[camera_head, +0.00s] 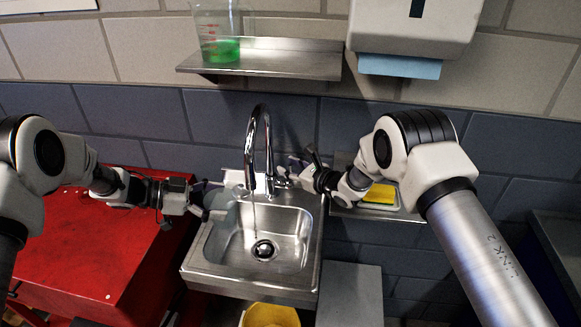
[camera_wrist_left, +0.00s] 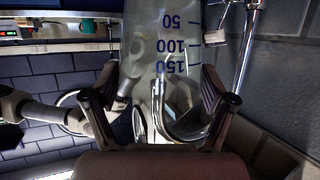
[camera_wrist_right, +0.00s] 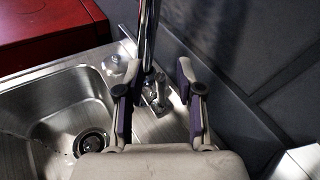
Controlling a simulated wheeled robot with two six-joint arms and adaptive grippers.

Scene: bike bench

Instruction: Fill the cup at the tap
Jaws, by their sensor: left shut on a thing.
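The clear cup (camera_head: 218,203) is held by my left gripper (camera_head: 205,199), over the left side of the sink basin. In the left wrist view the cup (camera_wrist_left: 172,70) stands between the fingers, with blue marks reading upside down. The curved chrome tap (camera_head: 264,125) rises behind the sink. A thin stream of water (camera_head: 254,215) falls from its spout to the drain, right of the cup. My right gripper (camera_head: 303,172) is open at the right of the tap base. In the right wrist view a chrome tap handle (camera_wrist_right: 156,98) lies between its spread fingers, with gaps visible.
The steel sink (camera_head: 292,252) has a red cabinet (camera_head: 75,250) to its left. A shelf (camera_head: 290,60) above holds a beaker of green liquid (camera_head: 222,48). A yellow sponge (camera_head: 380,193) lies on a ledge at right. A yellow bucket (camera_head: 270,315) is below.

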